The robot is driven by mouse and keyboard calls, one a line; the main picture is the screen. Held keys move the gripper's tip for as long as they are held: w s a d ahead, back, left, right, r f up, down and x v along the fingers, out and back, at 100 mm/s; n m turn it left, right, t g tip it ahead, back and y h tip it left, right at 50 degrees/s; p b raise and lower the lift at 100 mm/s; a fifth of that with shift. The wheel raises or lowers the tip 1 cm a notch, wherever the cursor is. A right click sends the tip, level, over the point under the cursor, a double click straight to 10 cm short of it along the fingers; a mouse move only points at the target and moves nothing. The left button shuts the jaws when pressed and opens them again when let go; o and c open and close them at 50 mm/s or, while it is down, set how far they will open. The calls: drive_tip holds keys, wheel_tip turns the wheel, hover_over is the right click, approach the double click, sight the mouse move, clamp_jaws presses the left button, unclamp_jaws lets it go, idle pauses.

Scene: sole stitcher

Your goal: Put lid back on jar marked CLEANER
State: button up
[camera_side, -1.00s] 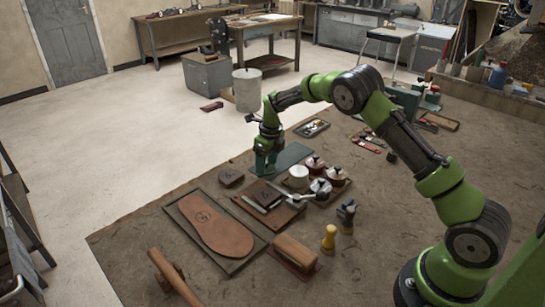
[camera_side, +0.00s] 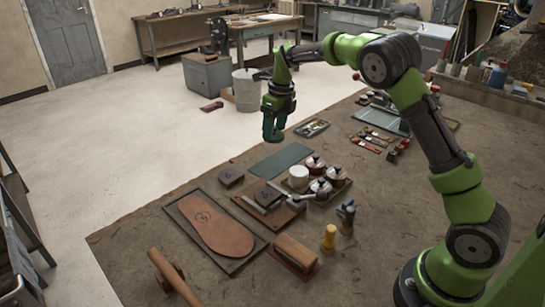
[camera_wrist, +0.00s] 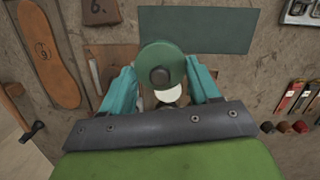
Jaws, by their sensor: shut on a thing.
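My gripper (camera_side: 273,134) is raised above the far side of the bench, fingers pointing down. In the wrist view its teal fingers (camera_wrist: 164,74) are shut on a round green lid (camera_wrist: 178,57) with a dark knob in its middle. In the side view the lid does not stand out from the fingers. A white open-looking jar (camera_side: 298,176) stands below and nearer the camera, beside several jars with knobbed lids (camera_side: 315,161). A white round shape (camera_wrist: 168,94), perhaps that jar, shows partly behind the lid. No CLEANER marking is readable.
A bare dark green mat (camera_side: 280,160) lies beyond the jars. A leather sole on a board (camera_side: 180,213), leather pieces (camera_side: 231,177), a brown-handled brush (camera_side: 296,251) and a yellow-handled tool (camera_side: 329,238) lie nearer. A small parts tray (camera_side: 312,127) lies at the back.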

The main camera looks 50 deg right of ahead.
hover_over(298, 170)
drive_tip(key=f, duration=0.1)
drive_tip(key=shift+s+d+f, duration=0.1)
drive_tip(key=shift+s+f, duration=0.05)
drive_tip(key=shift+f, duration=1.6)
drive_tip(key=shift+s+f, duration=0.15)
drive_tip(key=shift+f, duration=1.55)
drive_tip(key=shift+f, duration=0.2)
drive_tip(key=o, duration=1.1)
drive_tip(key=shift+o, duration=0.8)
wheel_tip(298, 170, up, 7)
